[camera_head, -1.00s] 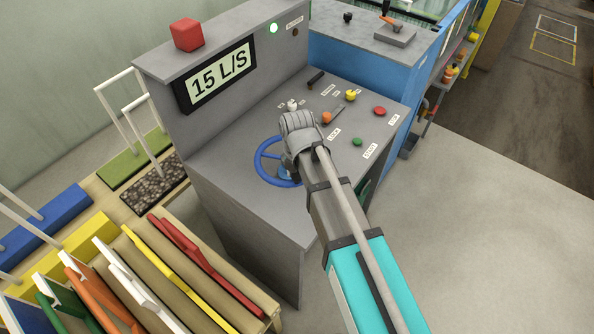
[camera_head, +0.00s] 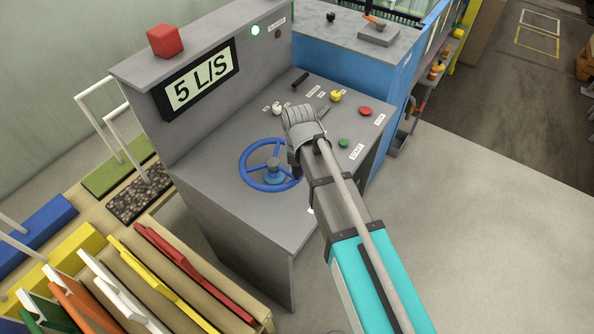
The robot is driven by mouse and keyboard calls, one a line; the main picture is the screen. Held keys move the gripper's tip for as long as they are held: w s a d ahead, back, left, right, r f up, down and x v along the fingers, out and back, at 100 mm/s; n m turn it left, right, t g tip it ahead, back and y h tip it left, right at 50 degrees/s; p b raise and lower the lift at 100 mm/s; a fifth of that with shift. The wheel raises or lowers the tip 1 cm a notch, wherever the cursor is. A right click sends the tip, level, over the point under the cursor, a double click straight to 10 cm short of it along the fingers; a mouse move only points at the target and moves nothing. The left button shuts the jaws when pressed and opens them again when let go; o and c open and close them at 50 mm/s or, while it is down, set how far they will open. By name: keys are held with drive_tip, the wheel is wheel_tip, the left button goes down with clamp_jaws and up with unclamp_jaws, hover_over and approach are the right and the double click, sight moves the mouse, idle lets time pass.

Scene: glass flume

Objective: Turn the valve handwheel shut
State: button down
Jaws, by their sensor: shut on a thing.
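The blue valve handwheel (camera_head: 272,174) lies on the sloping grey console top, with its hub and left and front rim in plain view. My gripper (camera_head: 297,165) is at the right side of the wheel, shut on its rim. My wrist and arm hide the fingertips and the right part of the rim, so the exact grip does not show. The display (camera_head: 199,80) on the console's upright panel reads 5 L/S.
Green (camera_head: 343,143), red (camera_head: 365,111) and yellow (camera_head: 336,96) buttons sit on the console close behind my wrist. A red block (camera_head: 165,40) stands on top of the panel. Coloured boards in a wooden rack (camera_head: 185,265) stand at the lower left. The floor at right is clear.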

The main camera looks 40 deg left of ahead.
drive_tip(key=shift+c, duration=1.5)
unclamp_jaws()
drive_tip(key=shift+s, duration=0.2)
